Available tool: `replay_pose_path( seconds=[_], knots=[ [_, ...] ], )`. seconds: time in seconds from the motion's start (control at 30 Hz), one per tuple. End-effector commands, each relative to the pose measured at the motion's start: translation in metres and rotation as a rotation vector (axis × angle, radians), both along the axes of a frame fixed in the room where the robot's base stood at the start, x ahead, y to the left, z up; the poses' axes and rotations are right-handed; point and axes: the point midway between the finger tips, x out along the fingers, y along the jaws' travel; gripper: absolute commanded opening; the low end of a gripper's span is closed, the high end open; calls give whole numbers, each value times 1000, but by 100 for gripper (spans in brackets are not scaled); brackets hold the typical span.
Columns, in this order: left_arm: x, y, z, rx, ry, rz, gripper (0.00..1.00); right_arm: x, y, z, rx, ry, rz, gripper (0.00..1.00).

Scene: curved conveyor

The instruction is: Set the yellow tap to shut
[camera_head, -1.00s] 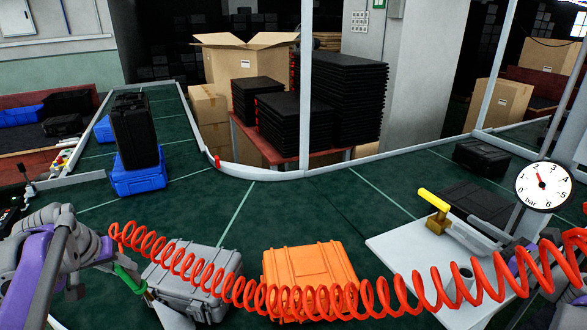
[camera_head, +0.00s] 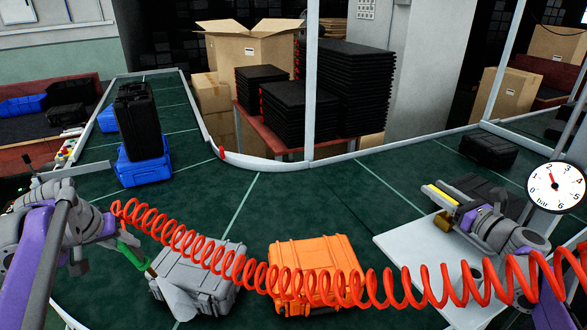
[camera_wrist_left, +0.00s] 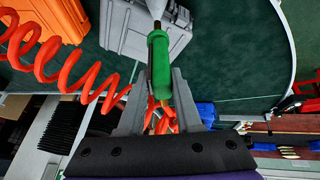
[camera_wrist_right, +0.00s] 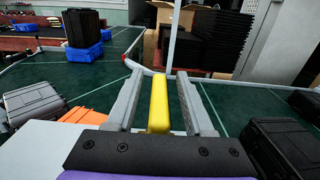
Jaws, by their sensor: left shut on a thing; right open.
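My right gripper (camera_head: 450,203) is open at the tap. In the right wrist view the yellow lever (camera_wrist_right: 158,102) lies between the two open fingers, and I cannot tell whether they touch it. My left gripper (camera_wrist_left: 158,85) is shut on a green-handled air tool (camera_wrist_left: 160,62), which shows in the head view (camera_head: 130,250) at the end of the red coiled hose (camera_head: 240,270). A round gauge (camera_head: 556,187) marked bar stands right of the tap.
A grey case (camera_head: 200,270) and an orange case (camera_head: 315,265) lie on the green conveyor below the hose. A black case on a blue one (camera_head: 143,165) stands further back left. A black case (camera_head: 488,150) lies behind the tap. The middle belt is clear.

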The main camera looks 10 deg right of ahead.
Motion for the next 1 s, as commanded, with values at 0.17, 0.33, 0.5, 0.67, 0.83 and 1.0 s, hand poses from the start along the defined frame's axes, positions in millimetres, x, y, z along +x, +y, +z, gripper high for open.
replay_pose_path(
  seconds=[0.17,0.33,0.5,0.67,0.83,1.0],
  knots=[
    [0,0,2,0,-1,0,0,6,2,0,0,0,0,52],
    [0,0,1,0,-1,0,0,6,2,0,0,0,0,52],
    [0,0,1,0,-1,0,0,5,2,0,0,0,0,27],
    [0,0,1,0,-1,0,0,5,2,0,0,0,0,0],
    [0,0,1,0,-1,0,0,5,2,0,0,0,0,0],
    [0,0,1,0,-1,0,0,5,2,0,0,0,0,0]
  ],
)
